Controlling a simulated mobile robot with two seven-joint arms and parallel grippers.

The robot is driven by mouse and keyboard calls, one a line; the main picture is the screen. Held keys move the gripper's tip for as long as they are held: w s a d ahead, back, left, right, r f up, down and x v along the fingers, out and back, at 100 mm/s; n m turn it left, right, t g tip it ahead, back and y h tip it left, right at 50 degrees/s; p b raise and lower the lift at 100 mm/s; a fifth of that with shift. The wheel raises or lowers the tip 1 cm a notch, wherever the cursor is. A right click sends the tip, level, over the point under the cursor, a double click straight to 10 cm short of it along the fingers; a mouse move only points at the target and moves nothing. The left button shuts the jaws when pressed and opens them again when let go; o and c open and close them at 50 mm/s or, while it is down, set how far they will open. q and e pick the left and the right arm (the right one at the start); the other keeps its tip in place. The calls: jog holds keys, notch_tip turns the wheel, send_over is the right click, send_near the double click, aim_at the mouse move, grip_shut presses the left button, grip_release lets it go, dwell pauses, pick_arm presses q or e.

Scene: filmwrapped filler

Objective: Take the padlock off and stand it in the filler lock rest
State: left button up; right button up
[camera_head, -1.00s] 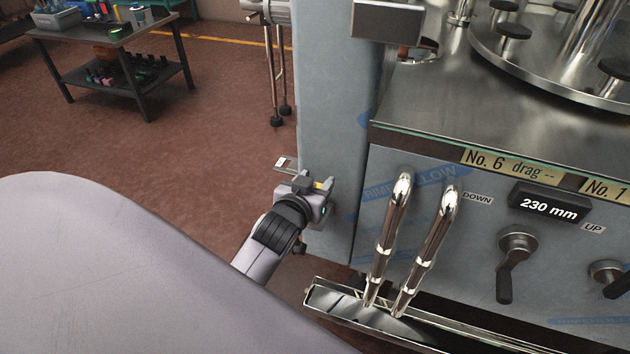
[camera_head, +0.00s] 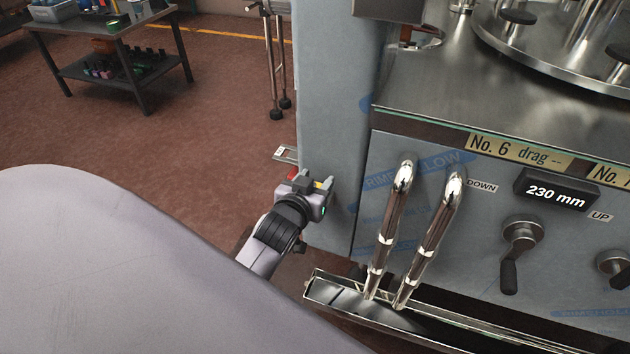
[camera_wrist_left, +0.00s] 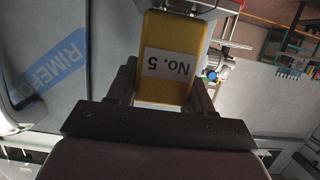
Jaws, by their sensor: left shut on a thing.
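The padlock is a yellow block (camera_wrist_left: 172,65) with a white "No. 5" label, upside down in the left wrist view. My left gripper (camera_wrist_left: 165,95) is shut on its body, one finger on each side. In the head view my left gripper (camera_head: 317,184) is beside the grey column, and only a small yellow bit of the padlock (camera_head: 319,185) shows between the fingers. A slotted metal plate (camera_head: 285,153) sticks out left of the column, just beyond the gripper. I cannot tell whether the shackle is in anything. I cannot identify the lock rest. My right gripper is out of view.
The grey column (camera_head: 335,110) stands close to the right of my gripper. Two shiny bent tubes (camera_head: 390,235) rise from a metal tray (camera_head: 330,291) nearer me. The control panel with a 230 mm display (camera_head: 555,191) is at right. Open floor lies left.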

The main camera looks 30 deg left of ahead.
pick_arm(q)
jog(key=shift+f, duration=0.25)
dwell(0.7)
jog(key=o, duration=1.2)
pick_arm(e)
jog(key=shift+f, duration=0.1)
pick_arm(q)
jog(key=shift+o, duration=0.2)
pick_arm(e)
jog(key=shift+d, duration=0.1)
